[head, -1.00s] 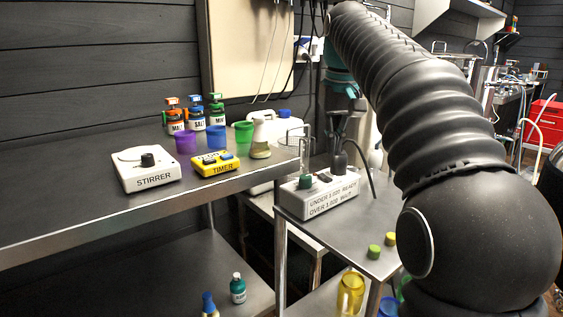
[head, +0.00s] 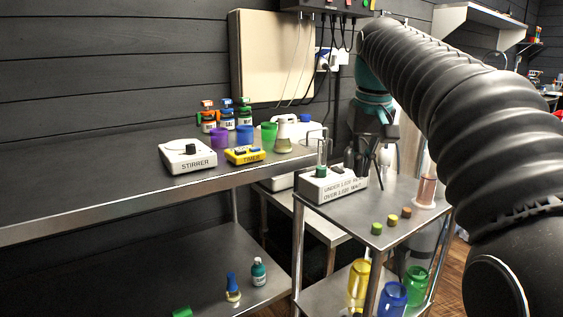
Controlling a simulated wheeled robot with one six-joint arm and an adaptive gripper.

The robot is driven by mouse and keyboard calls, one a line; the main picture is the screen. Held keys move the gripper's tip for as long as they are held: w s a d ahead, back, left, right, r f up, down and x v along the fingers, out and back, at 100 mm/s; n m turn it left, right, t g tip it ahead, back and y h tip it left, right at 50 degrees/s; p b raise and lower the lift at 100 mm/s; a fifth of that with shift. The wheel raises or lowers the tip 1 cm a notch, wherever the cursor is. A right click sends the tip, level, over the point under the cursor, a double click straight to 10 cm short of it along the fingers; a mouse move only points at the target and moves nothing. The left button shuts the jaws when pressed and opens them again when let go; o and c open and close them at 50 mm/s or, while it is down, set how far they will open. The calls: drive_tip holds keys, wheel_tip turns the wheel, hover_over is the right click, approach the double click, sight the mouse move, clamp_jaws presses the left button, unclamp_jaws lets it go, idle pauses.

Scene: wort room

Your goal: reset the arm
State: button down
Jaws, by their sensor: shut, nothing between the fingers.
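My arm reaches in from the right of the head view. My gripper (head: 364,172) points down above the small right-hand table (head: 395,232). Its dark fingers look shut, with nothing seen between them.
The long bench (head: 110,195) carries a stirrer (head: 187,157), a yellow timer (head: 245,155), coloured cups, labelled bottles and a flask (head: 284,138). Small caps (head: 391,220) and a reddish cylinder (head: 426,190) stand on the right table. Coloured bottles (head: 392,296) stand below.

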drive_tip(key=s+f+t, duration=0.3)
drive_tip(key=s+f, duration=1.9)
drive_tip(key=s, duration=0.1)
drive_tip(key=shift+s+f+m, duration=0.3)
drive_tip(key=shift+f, duration=0.05)
